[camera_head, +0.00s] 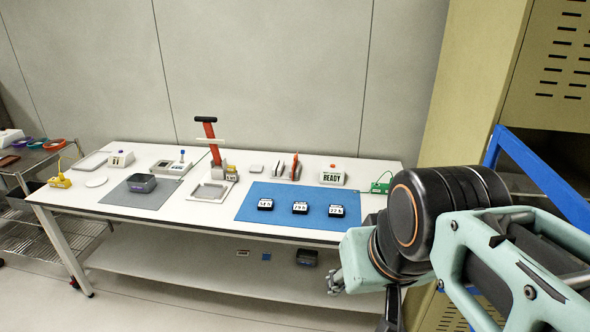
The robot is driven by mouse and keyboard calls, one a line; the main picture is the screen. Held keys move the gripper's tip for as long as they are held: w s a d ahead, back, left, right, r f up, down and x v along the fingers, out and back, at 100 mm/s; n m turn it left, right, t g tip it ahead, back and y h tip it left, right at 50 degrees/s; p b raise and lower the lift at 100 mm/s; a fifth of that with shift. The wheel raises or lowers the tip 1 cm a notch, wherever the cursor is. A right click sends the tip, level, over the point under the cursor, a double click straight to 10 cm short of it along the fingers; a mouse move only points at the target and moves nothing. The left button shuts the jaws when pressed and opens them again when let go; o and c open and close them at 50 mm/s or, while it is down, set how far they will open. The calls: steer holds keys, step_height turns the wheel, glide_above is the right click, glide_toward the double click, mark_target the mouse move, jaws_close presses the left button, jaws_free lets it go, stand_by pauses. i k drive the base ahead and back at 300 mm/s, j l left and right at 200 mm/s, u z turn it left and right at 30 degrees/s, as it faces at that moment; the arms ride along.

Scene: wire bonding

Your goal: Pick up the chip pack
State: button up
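Three small black packs with white number labels sit apart in a row on the blue mat (252,214): a left one (265,204), a middle one (300,208) and a right one (337,211). The labels are too small to read surely, and I cannot tell which is the chip pack. My arm reaches in from the right, and its end with my gripper (336,282) is low in front of the table's right part, apart from the packs. The fingers are small and partly hidden by my arm, so their opening is unclear.
The white table (120,206) also holds a dark bin (142,183) on a grey mat, a red-handled press (212,145), a READY box (332,177) and a green board (380,187). A blue frame (545,175) and a yellow cabinet (475,90) stand at right.

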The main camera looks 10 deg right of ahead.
mark_target(334, 211)
steer(key=i+j+z, duration=0.1)
steer(key=i+z, duration=0.2)
steer(key=i, duration=0.9)
